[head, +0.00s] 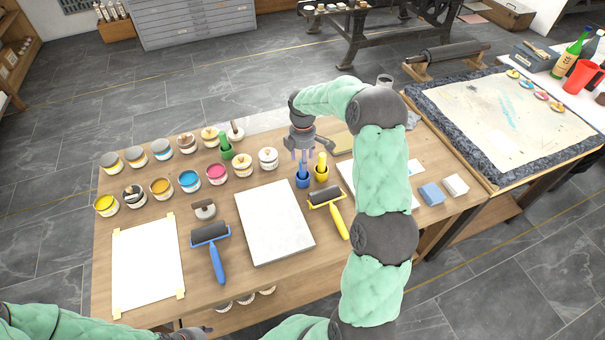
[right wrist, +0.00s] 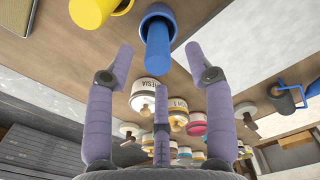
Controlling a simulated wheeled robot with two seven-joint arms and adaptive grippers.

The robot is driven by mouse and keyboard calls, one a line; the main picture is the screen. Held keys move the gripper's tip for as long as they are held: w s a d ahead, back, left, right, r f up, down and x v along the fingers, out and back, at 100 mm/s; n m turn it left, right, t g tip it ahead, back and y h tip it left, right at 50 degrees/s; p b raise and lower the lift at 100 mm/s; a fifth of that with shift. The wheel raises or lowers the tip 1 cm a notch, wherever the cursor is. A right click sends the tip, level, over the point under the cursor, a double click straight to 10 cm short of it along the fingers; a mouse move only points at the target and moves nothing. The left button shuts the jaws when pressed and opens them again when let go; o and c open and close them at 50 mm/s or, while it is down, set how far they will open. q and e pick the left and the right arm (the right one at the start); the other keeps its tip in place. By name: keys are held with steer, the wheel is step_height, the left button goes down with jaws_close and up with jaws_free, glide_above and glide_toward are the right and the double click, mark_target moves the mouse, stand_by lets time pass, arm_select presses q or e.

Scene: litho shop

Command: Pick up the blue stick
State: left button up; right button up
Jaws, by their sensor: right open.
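The blue stick (head: 303,166) stands in a small blue cup (head: 303,182) on the wooden table. My right gripper (head: 303,156) points down just above it, its fingers partly covering the stick's top. In the right wrist view, the blue stick (right wrist: 158,48) leans out of the blue cup (right wrist: 156,14) toward the gap between my open purple fingers (right wrist: 158,62). No finger visibly touches the stick. My left arm enters at the bottom left of the head view; its dark end (head: 187,333) is cut off by the frame edge.
A yellow stick in a yellow cup (head: 321,174) stands close on the right. Several ink jars (head: 217,174) are on the left. A yellow-handled roller (head: 336,220), a grey slab (head: 274,222) and a blue-handled roller (head: 218,262) lie in front.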

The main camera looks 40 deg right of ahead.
steer(key=shift+w+f+b, duration=0.15)
steer(key=shift+f+b, duration=0.8)
steer(key=shift+f, duration=1.8)
steer(key=shift+c, duration=0.3)
jaws_close()
